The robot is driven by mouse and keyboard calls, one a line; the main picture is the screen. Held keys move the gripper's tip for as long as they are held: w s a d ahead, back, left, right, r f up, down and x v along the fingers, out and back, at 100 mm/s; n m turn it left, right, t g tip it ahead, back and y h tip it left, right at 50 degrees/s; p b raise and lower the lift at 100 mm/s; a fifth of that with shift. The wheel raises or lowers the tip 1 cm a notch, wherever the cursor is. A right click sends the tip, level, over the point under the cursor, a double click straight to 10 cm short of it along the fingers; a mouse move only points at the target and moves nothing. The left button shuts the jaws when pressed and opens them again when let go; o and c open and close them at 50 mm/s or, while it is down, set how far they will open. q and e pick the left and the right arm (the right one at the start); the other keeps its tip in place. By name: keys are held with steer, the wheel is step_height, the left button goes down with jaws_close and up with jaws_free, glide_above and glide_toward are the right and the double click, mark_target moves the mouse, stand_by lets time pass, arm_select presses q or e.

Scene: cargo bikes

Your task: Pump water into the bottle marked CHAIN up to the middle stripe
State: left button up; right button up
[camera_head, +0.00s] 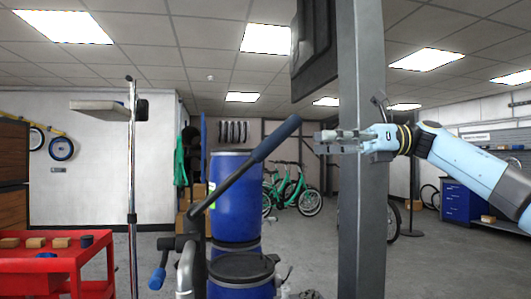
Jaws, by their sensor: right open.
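A hand pump (192,262) with a dark body and silver pipe stands at the lower middle. Its long lever (240,171) slants up to the right and ends in a dark blue grip (277,137). My right gripper (322,143) reaches in from the right, open and empty, its fingers pointing left. In the picture it is just right of the grip's upper end and apart from it. No bottle marked CHAIN and no stripe can be made out. My left gripper is not in view.
A grey post (361,230) rises behind my right gripper. Blue barrels (235,195) stand behind the pump. A red cart (45,266) with small blocks and a dark cup (87,241) is at left, beside a thin stand (132,180). Green bikes (295,190) are farther back.

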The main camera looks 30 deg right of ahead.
mark_target(278, 138)
steer(key=p+x, duration=0.1)
steer(key=x, duration=0.2)
steer(key=p+x, duration=0.1)
steer(key=x, duration=0.2)
steer(key=p+x, duration=0.1)
steer(key=x, duration=0.2)
steer(key=shift+s+r, duration=0.15)
steer(key=shift+r, duration=0.15)
steer(key=shift+x, duration=0.75)
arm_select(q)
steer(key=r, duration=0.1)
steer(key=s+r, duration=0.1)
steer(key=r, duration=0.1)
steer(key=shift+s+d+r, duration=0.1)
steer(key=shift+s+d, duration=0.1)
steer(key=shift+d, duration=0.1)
arm_select(e)
steer(key=shift+f, duration=0.15)
jaws_close()
